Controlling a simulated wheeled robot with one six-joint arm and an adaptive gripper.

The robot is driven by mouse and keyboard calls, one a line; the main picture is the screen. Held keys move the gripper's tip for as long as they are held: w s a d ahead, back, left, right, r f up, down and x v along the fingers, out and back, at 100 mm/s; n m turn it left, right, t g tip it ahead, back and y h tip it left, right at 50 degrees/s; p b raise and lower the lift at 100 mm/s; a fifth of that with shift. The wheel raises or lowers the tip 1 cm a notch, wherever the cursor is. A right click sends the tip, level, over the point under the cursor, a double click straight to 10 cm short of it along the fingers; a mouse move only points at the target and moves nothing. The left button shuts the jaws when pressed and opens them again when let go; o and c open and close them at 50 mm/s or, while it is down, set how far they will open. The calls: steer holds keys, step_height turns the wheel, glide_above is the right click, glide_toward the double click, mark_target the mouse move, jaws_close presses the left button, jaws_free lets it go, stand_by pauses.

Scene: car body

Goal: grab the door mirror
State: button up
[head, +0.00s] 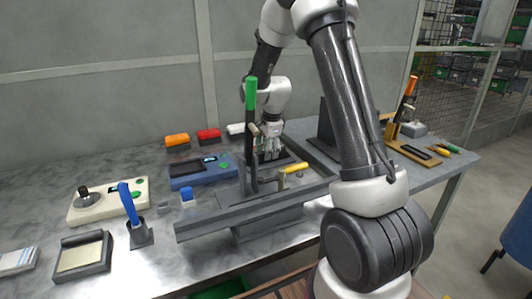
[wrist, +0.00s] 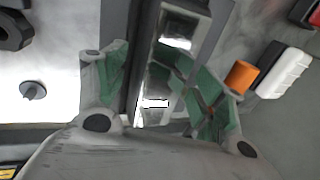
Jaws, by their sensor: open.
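I cannot pick out a door mirror with certainty in either view. My gripper (head: 268,152) points down over a dark fixture in the middle of the workbench, behind the green-handled lever. In the wrist view my gripper (wrist: 143,60) has its green-padded fingers spread, with nothing visibly held. Between and below the fingers lie a dark bar and a glossy grey strip (wrist: 178,30) with bright reflections; I cannot tell whether this is the mirror. The fingers and palm hide part of it, and contact cannot be judged.
The green-handled lever (head: 250,95) stands upright close to my gripper. A long grey rail (head: 215,223) runs along the bench front, with a yellow-handled clamp (head: 293,169) behind it. A blue box (head: 190,172) and a beige joystick box (head: 105,202) stand left.

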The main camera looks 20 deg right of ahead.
steer(key=c, duration=1.1)
